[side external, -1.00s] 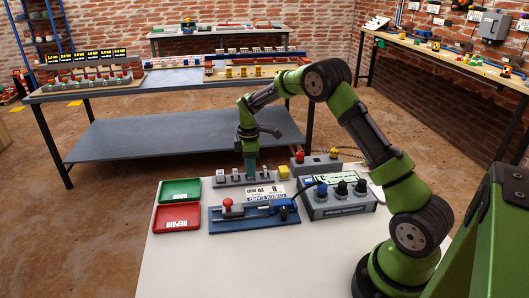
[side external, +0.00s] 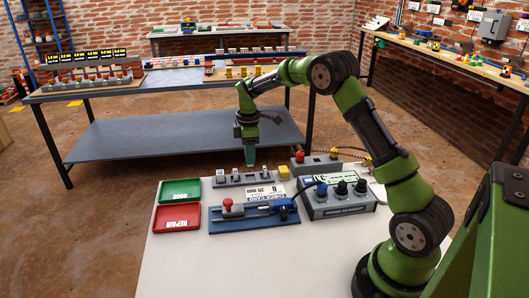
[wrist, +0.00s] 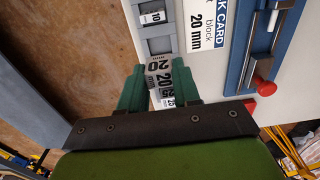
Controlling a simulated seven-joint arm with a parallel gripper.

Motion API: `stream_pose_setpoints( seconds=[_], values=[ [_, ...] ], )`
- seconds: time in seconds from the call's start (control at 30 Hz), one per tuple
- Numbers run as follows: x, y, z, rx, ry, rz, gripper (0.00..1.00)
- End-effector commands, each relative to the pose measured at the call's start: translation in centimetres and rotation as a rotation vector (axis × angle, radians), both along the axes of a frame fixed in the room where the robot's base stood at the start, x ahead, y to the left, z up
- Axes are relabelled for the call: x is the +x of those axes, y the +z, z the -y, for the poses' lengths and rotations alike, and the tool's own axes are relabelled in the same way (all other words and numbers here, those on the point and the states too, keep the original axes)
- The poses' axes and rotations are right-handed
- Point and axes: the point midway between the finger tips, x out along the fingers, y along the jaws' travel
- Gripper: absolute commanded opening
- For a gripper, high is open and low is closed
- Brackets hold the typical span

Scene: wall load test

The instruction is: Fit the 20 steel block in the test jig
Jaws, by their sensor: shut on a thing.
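My gripper (side external: 251,157) is above the back of the white table, over the grey block rack (side external: 243,183). In the wrist view its green fingers (wrist: 160,88) are shut on a steel block marked 20 (wrist: 163,80). In the side view the fingers hide the block. The test jig (side external: 275,219) is a blue base with a red knob and a grey rod, in front of the rack. Part of the jig (wrist: 237,65) shows at the right of the wrist view. A white card (side external: 265,192) between rack and jig reads 20 mm.
Other small blocks stand in the rack, one marked 10 (wrist: 153,17). A green tray (side external: 180,190) and a red REPAIR tray (side external: 177,217) lie left of the jig. A grey control box with knobs (side external: 335,205) stands right of it, with a cable. The table front is clear.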

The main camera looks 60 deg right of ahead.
Motion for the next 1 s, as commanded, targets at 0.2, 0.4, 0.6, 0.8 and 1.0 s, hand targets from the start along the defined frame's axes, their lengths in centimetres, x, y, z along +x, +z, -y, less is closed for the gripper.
stream_pose_setpoints(
  seconds=[0.2,0.4,0.6,0.8,1.0],
  values=[
    [0.2,0.4,-0.5,-0.002,0.010,0.008,0.05],
    [-0.9,2.8,-5.3,-0.001,0.082,0.026,0.05],
    [-5.5,3.4,-10.9,0.003,0.097,0.020,0.05],
    [-9.4,2.3,-13.0,0.004,0.052,0.004,0.05],
    [-10.0,1.2,-13.0,-0.001,-0.001,0.001,0.05]
  ],
)
